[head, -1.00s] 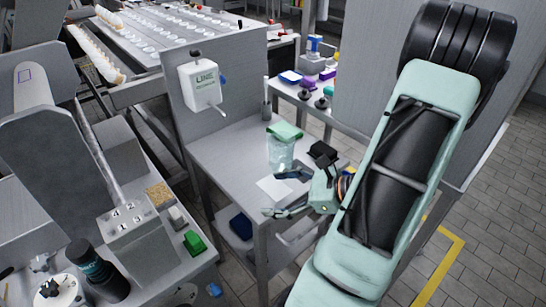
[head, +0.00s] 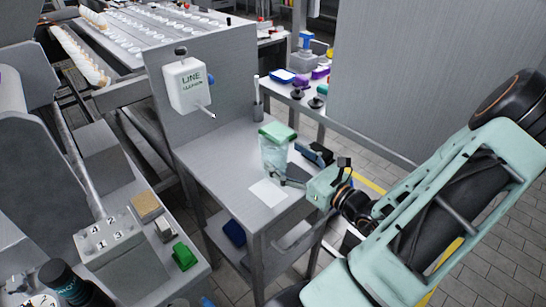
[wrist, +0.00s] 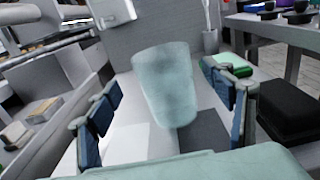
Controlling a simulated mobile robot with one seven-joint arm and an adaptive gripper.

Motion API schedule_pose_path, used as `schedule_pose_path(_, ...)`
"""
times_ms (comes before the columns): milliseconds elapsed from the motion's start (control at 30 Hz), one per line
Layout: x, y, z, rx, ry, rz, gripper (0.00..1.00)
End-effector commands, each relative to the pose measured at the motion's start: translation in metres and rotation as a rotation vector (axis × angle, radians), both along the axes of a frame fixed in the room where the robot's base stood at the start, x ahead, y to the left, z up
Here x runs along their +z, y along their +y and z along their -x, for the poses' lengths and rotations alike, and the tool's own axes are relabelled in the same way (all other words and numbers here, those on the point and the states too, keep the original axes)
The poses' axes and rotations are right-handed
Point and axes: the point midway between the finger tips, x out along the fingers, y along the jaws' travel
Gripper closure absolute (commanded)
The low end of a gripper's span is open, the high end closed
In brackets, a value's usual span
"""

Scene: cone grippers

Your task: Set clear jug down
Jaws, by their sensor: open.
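The clear jug (head: 273,160) is a pale, see-through vessel that appears to stand upright on the grey table (head: 222,172). In the wrist view the jug (wrist: 165,85) sits in the middle, between the two blue-padded fingers, with visible space on both sides. My gripper (head: 297,167) is open, close to the jug from the right in the head view. The wrist view also shows my gripper (wrist: 167,118) spread wide. The jug's base is partly hidden in the head view by a finger.
A white sheet (head: 268,193) lies at the table's front. A wall dispenser (head: 187,85) hangs on the upright panel behind. The table's left part is clear.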

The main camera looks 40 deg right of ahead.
Motion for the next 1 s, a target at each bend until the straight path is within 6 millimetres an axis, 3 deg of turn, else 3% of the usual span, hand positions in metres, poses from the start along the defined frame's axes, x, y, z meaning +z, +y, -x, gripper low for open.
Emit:
schedule_pose_path(167, -0.001, 0.000, -0.014, 0.002, -0.001, 0.001, 0.25)
schedule_pose_path(433, -0.003, 0.000, -0.052, 0.003, -0.001, 0.001, 0.25)
schedule_pose_path(733, -0.002, 0.000, -0.058, 0.001, 0.001, 0.001, 0.25)
schedule_pose_path(1000, -0.002, 0.000, -0.058, 0.002, 0.001, 0.001, 0.53)
